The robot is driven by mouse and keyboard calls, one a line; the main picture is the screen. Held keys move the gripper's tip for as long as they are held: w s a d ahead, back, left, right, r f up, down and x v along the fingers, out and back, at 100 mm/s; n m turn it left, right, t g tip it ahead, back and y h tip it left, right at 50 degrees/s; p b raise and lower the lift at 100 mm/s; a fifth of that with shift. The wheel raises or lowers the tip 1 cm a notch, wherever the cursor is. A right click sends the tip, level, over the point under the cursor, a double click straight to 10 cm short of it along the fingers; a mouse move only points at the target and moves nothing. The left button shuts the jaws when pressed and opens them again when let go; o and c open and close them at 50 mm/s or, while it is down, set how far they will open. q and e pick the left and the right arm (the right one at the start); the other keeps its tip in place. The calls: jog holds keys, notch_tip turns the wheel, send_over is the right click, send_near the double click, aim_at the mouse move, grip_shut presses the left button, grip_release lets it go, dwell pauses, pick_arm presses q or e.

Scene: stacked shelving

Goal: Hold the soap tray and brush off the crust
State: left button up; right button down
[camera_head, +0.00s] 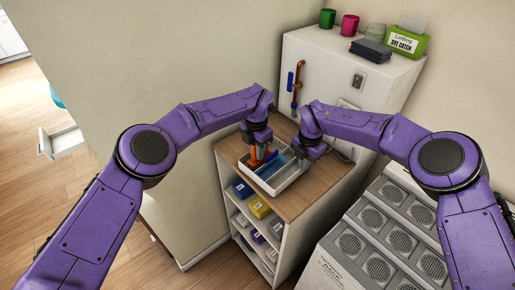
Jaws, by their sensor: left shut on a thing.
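A white open tray (284,185) sits on the wooden top of a shelf unit. Blue things (268,170) lie inside it; their exact shape is too small to tell. My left gripper (258,155) points down at the tray's left back side and is shut on an orange thing (253,162), which I cannot firmly identify as the soap tray or the brush. My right gripper (302,163) is low at the tray's right back corner. Its fingertips are small and dark, so its opening cannot be told. No crust can be made out.
The wooden top (312,186) is bare to the right of the tray. Shelves below hold blue, yellow and purple boxes (258,207). A white cabinet (335,55) stands behind, with cups and a green box (405,40). A grey vented unit (385,235) stands at right.

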pick_arm(q)
jog(key=shift+w+d+f, duration=0.1)
jog(key=shift+w+d, duration=0.4)
jog(key=shift+s+a, duration=0.55)
jog(key=shift+a, duration=0.05)
jog(key=shift+w+d, duration=0.6)
jog(key=shift+s+a, duration=0.55)
jog(key=shift+a, duration=0.05)
jog(key=shift+w+d, duration=0.5)
jog(key=shift+d, duration=0.05)
jog(key=shift+s+a, duration=0.55)
jog(key=shift+r, duration=0.25)
